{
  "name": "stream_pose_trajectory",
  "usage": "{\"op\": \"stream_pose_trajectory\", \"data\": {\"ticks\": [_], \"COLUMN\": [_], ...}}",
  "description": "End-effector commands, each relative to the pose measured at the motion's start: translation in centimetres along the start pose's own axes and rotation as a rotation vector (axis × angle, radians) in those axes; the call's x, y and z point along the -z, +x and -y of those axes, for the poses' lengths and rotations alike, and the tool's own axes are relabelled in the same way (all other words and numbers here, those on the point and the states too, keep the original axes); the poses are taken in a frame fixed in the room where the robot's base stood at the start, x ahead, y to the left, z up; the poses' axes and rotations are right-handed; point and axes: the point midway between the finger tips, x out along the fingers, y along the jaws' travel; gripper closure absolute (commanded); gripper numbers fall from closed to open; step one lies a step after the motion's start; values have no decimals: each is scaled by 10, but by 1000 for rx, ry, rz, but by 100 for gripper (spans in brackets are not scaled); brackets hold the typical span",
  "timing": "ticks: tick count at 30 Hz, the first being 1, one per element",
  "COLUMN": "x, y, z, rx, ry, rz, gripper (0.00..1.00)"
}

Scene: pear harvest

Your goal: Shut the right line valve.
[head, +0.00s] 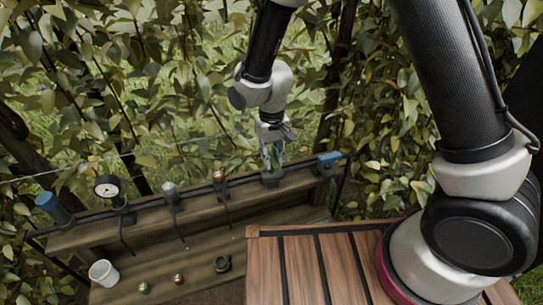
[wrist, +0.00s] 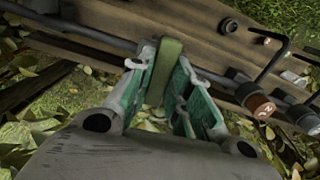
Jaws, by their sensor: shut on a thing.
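My gripper (head: 272,158) reaches down to the right part of the black pipe in the head view. In the wrist view my gripper (wrist: 172,85) has its green-padded fingers closed on an olive-green handle (wrist: 169,52). The handle runs between the pads, and in the picture it lies across the line of the pipe (wrist: 85,30). A dark valve body (head: 272,179) sits on the pipe under the fingertips in the head view. The handle's lower end is hidden between the fingers, so I cannot tell the valve's exact turn.
A blue part (head: 329,159) is at the right end. A white cup (head: 104,272) stands on the lower shelf. Foliage hangs behind.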

Motion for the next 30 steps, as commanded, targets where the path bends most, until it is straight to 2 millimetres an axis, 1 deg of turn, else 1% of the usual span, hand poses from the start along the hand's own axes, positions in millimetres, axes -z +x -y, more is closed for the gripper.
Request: {"op": "stream_pose_trajectory", "data": {"ticks": [9, 22, 23, 25, 26, 30], "x": [1, 1, 1, 1, 1, 1], "y": [-1, -1, -1, -1, -1, 0], "z": [0, 0, 0, 0, 0, 0], "rx": [1, 1, 1, 1, 1, 1], "ry": [75, 83, 83, 82, 82, 81], "rz": [-3, -3, -3, -3, -2, -2], "gripper": [100, 100, 75, 62, 59, 59]}}
